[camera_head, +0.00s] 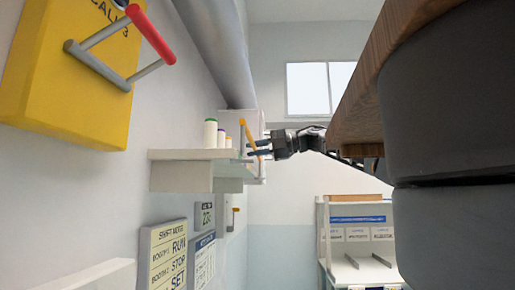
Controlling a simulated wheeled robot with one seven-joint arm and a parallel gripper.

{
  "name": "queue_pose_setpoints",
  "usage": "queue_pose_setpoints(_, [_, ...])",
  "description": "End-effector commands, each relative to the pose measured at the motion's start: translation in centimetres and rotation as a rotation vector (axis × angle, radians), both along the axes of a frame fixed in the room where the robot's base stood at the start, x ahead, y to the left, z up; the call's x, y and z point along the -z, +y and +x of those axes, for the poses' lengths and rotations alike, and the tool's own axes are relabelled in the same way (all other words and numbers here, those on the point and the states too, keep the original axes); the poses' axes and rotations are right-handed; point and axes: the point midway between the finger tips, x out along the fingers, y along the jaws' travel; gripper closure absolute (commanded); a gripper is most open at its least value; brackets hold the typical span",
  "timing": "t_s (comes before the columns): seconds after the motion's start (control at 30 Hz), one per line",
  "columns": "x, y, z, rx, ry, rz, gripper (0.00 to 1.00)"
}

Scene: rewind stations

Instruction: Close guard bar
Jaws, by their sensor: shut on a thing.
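The guard bar (248,134) looks like the slim yellow-orange bar at the end of a pale wall shelf, in the middle of the head view. It stands tilted, its top leaning left. My gripper (260,149) comes in from the right, with its dark fingers at the lower part of the bar. It is shut on the bar, though the contact is small and partly hidden by the fingers. A thin grey post (262,170) shows just below the fingers.
The pale shelf (182,154) holds a few capped bottles (210,134) left of the bar. A yellow wall box (50,85) with a red-gripped handle (150,35) juts out at upper left. A wood-edged surface (385,75) is close at right. A white rack (358,240) stands lower right.

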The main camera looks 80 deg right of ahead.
Motion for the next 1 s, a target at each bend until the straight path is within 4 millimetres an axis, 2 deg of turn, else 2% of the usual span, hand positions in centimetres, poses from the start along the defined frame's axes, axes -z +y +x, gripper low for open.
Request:
queue_pose_setpoints(0.6, [0.16, 0.05, 0.48, -0.007, 0.044, -0.002, 1.0])
queue_pose_setpoints(0.63, [0.16, 0.05, 0.49, -0.007, 0.044, -0.003, 0.79])
queue_pose_setpoints(0.77, [0.14, 0.01, 0.42, -0.006, 0.043, -0.003, 0.66])
queue_pose_setpoints(1.0, [0.09, -0.07, 0.28, -0.003, 0.041, -0.003, 0.66])
